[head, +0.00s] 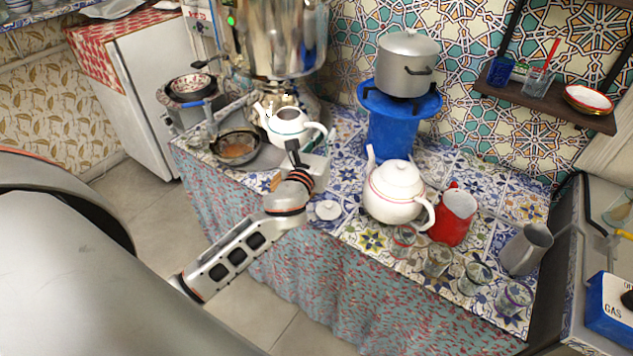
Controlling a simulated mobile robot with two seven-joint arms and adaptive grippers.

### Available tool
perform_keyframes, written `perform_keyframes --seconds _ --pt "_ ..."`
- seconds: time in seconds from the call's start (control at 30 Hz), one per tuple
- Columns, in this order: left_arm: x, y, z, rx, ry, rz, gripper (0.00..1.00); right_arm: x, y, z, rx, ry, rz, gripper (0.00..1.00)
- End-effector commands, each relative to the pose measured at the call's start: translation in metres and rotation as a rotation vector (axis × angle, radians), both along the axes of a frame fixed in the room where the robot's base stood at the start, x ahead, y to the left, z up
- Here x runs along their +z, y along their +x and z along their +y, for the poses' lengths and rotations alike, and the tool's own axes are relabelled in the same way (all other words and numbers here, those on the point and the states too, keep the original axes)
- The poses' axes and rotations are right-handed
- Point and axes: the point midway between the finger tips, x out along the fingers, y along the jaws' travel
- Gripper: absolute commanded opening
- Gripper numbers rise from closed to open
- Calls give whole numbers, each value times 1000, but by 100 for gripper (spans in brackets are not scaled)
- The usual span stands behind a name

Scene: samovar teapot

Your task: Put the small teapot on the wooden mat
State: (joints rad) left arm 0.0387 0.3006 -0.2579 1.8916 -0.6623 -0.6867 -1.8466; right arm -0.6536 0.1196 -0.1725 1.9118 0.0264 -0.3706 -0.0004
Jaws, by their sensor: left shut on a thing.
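The small teapot (287,124) is white with a teal band and stands out in front of the big metal samovar (285,40). Its top is open and its spout points left. My left gripper (301,150) is at the right side of this teapot, shut on its handle. The teapot looks roughly upright; I cannot tell whether its base touches anything. I cannot make out a wooden mat clearly. A small white lid (327,210) lies on the tiled counter to the right of my left wrist. My right gripper is not in view.
A large white teapot (394,191), a red jug (453,216), a grey jug (527,248) and several glasses crowd the counter's right part. A pot (406,62) stands on a blue stove (391,130). A bowl (236,147) sits left of the small teapot.

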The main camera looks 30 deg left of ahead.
Motion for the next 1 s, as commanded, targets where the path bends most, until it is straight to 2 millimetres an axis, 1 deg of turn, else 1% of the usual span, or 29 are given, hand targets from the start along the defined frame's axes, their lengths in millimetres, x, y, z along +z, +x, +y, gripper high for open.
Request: perform_keyframes --seconds 0.03,0.2,0.23,0.3,0.4,0.5,0.67,0.77,0.9,1.0 --pt "-13 0 1 3 1 2 0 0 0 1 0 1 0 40" --pt "-52 0 0 1 1 2 0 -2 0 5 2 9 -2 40" --pt "-60 0 0 1 1 0 0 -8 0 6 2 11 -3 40" --pt "-78 0 0 0 1 0 0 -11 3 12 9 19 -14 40" --pt "-98 0 0 1 1 -1 0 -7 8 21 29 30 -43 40" --pt "-111 0 0 0 1 0 0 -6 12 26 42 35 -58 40" --pt "-118 0 0 0 2 -3 0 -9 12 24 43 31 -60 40" --pt "-129 0 0 0 2 -1 0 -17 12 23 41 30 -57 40" --pt "-150 0 0 0 3 0 0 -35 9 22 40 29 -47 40" --pt "-159 0 0 0 3 0 0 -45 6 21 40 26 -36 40"
